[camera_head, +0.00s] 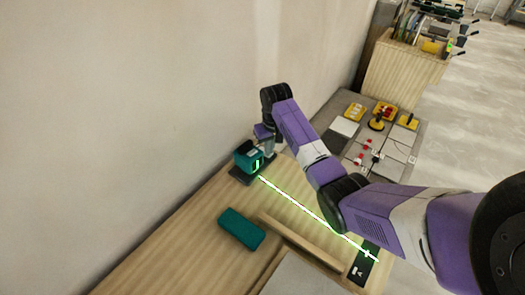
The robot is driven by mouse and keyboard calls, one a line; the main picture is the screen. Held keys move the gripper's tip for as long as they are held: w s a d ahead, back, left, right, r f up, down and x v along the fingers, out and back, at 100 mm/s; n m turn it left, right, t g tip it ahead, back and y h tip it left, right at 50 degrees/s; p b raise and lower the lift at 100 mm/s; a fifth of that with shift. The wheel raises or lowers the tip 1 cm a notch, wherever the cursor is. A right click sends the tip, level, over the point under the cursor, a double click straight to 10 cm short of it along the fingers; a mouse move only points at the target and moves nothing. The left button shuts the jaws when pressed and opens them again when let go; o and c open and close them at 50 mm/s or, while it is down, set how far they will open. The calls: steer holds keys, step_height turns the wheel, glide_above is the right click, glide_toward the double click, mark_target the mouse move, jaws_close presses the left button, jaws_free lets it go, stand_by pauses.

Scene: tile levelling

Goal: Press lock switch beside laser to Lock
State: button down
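The laser (246,158) is a small teal and dark unit on a dark base, at the far end of the wooden table near the wall. It casts a bright green line across the tabletop. My gripper (267,146) points down right beside the laser, at its back right. Whether it touches the laser or its base cannot be told. The fingers are small and partly hidden, so their opening does not show. The lock switch cannot be made out; it is too small or hidden by the laser and my gripper.
A teal case (241,229) lies on the wooden table (178,240). A wooden strip (300,243) runs beside it. A dark plate (364,263) lies at the green line's near end. Tiles with red pieces (366,146) and yellow tools (407,121) are to the right. The wall borders the left.

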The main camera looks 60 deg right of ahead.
steer(key=shift+f, duration=0.1)
step_height(320, 180, up, 7)
steer(key=p, duration=0.7)
stand_by(0.5)
